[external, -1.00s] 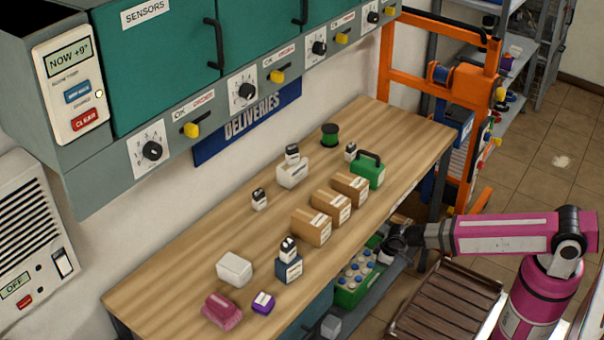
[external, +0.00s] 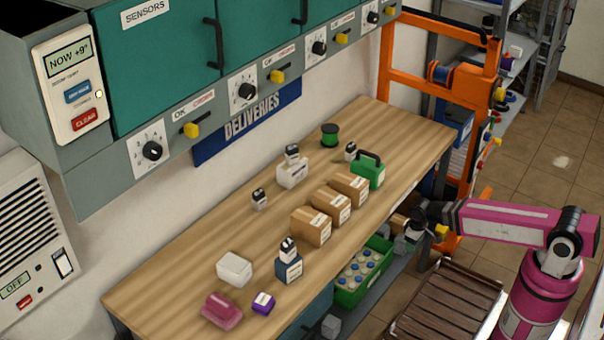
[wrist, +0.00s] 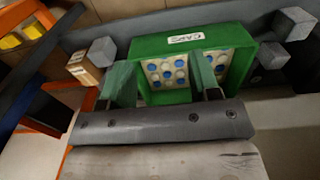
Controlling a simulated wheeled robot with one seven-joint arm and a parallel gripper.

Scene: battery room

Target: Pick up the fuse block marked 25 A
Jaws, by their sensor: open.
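Several small white-and-black blocks that look like fuse blocks are on the wooden workbench (external: 190,262) in the external view. One block (external: 259,199) stands alone on the wood. A second block (external: 292,153) sits on a white box, and a third block (external: 350,152) is beside the green case. A fourth block (external: 288,248) sits on a dark blue box. Their ratings are too small to read. My gripper (wrist: 163,82) is open in the wrist view, with no block between its fingers. In the external view it is off the bench's right front edge, its fingers unclear.
Cardboard boxes (external: 312,227) line the bench's front side, with a green case (external: 368,172) and a green spool (external: 329,134). A white box (external: 235,268) and pink item (external: 221,310) are at the near end. A green CAPS crate (wrist: 240,68) sits on the lower shelf.

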